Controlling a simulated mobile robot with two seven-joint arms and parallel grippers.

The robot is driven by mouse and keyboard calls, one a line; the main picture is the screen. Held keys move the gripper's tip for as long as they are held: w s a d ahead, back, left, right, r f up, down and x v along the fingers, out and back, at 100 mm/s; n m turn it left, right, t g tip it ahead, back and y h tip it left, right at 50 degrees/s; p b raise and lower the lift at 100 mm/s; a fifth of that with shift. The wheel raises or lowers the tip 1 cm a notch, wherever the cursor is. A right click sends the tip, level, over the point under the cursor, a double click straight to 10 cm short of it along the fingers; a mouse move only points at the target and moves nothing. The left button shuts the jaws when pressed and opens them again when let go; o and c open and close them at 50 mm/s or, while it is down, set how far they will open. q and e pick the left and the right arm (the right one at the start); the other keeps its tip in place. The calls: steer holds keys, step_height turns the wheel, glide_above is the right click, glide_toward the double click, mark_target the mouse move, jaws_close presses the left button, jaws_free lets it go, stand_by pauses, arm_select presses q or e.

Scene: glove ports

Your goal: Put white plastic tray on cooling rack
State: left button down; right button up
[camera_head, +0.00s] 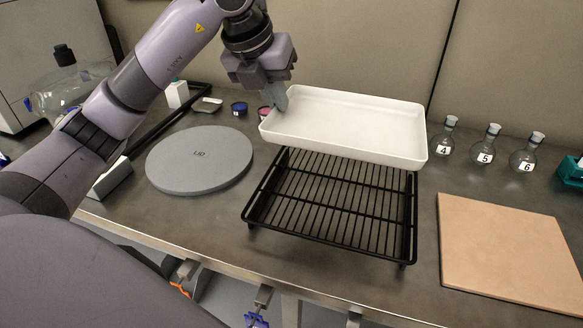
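The white plastic tray (345,142) is in the upper middle of the head view, over the far part of the black cooling rack (335,220). It looks held above the rack, slightly tilted, with a gap below its near side. My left gripper (279,100) reaches down from above and is shut on the tray's left rim. One finger shows inside the tray's edge; the other is hidden. The rack stands on short legs on the dark bench, and its near part is bare. My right gripper is not in view.
A round grey disc (200,158) lies left of the rack. A tan square board (510,250) lies to the right. Stoppered flasks numbered 4 (446,136), 5 (487,145) and 6 (527,153) stand behind it. Small dark cups (239,109) sit near the back wall.

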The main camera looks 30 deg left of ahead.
arm_select(q)
step_height(320, 180, down, 10)
steer(key=shift+r+b, duration=0.2)
steer(key=shift+b, duration=0.25)
steer(key=shift+f, duration=0.5)
step_height(320, 180, down, 4)
steer(key=shift+r, duration=0.2)
steer(key=shift+b, duration=0.3)
steer(key=c, duration=1.4)
jaws_free()
steer(key=shift+o, duration=0.2)
